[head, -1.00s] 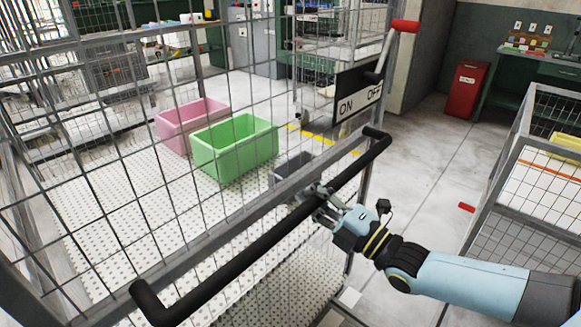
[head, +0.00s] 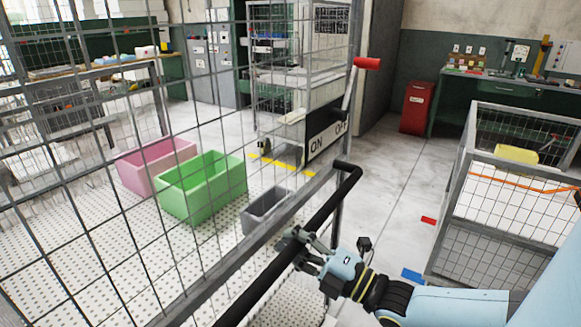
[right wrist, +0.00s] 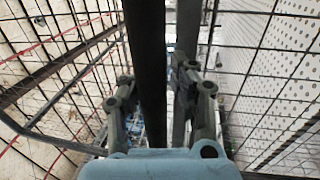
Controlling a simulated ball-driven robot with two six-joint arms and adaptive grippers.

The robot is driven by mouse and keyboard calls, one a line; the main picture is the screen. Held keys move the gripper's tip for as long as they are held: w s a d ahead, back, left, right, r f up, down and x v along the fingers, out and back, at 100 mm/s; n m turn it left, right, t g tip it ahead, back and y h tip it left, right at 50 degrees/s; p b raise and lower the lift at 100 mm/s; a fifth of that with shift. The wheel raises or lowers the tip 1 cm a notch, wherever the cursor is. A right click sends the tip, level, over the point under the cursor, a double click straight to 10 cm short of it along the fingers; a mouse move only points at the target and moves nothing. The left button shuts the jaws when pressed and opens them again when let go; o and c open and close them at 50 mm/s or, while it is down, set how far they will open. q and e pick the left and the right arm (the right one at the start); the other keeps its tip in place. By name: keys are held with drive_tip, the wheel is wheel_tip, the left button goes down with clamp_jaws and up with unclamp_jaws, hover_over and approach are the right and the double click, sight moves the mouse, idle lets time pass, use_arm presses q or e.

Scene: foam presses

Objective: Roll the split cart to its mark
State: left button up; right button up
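A large wire-mesh cart (head: 335,228) stands close in front of me, with a black push handle (head: 335,197) along its near side. My right gripper (head: 290,243) is at the handle, its fingers around the bar. In the right wrist view the bar (right wrist: 145,60) runs between the two fingers (right wrist: 155,85). My left gripper is not in view. Through the mesh I see a pink bin (head: 157,163), a green bin (head: 203,188) and a grey bin (head: 266,210) on a white perforated surface (head: 110,235). Which floor patch is the cart's mark I cannot tell.
An ON/OFF panel (head: 326,130) with a red-tipped lever (head: 367,63) stands beyond the handle. Yellow tape (head: 272,164), a red patch (head: 428,221) and a blue patch (head: 412,276) lie on the floor. Another mesh cart (head: 520,192) stands at right.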

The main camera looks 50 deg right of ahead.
drive_tip(key=o, duration=0.4)
drive_tip(key=shift+r, duration=0.1)
drive_tip(key=shift+o, duration=0.2)
drive_tip(key=v, duration=1.2)
drive_tip(key=shift+w, duration=0.1)
